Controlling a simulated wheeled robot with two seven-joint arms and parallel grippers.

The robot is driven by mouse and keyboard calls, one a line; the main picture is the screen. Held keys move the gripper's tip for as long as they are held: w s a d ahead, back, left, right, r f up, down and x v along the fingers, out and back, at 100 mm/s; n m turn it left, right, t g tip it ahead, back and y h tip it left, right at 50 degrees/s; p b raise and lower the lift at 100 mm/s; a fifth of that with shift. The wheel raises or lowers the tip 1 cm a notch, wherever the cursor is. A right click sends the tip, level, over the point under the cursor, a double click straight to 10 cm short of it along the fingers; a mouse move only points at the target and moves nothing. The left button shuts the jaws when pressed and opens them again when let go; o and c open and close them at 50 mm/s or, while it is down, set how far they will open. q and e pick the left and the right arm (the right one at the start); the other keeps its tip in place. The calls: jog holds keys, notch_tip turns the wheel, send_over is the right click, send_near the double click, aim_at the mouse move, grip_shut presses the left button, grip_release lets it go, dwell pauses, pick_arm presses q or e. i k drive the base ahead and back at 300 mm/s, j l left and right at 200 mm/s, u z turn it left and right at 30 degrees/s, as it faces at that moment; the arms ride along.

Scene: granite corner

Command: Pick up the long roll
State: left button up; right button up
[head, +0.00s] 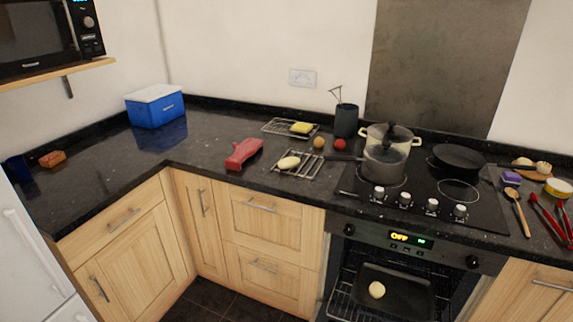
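A pale, oval long roll (289,163) lies on the front wire rack (309,170) on the dark counter, left of the hob. Its long side runs roughly along the rack's width. Neither of my grippers shows in the head view.
A yellow block (302,127) sits on a second wire rack behind. A steel pot (384,164) stands on the hob to the right. A round roll (377,290) sits in the oven. The counter's left part is mostly clear.

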aim_at(289, 162)
jog(key=k, duration=0.65)
jog(key=z, duration=1.5)
jog(key=i+j+z, duration=0.1)
jog(key=j, duration=0.6)
jog(key=i+j+z, duration=0.1)
jog(key=j, duration=0.55)
jog(key=i+j+z, duration=0.1)
jog(key=j, duration=0.6)
jog(key=i+j+z, duration=0.1)
jog(key=j, duration=0.6)
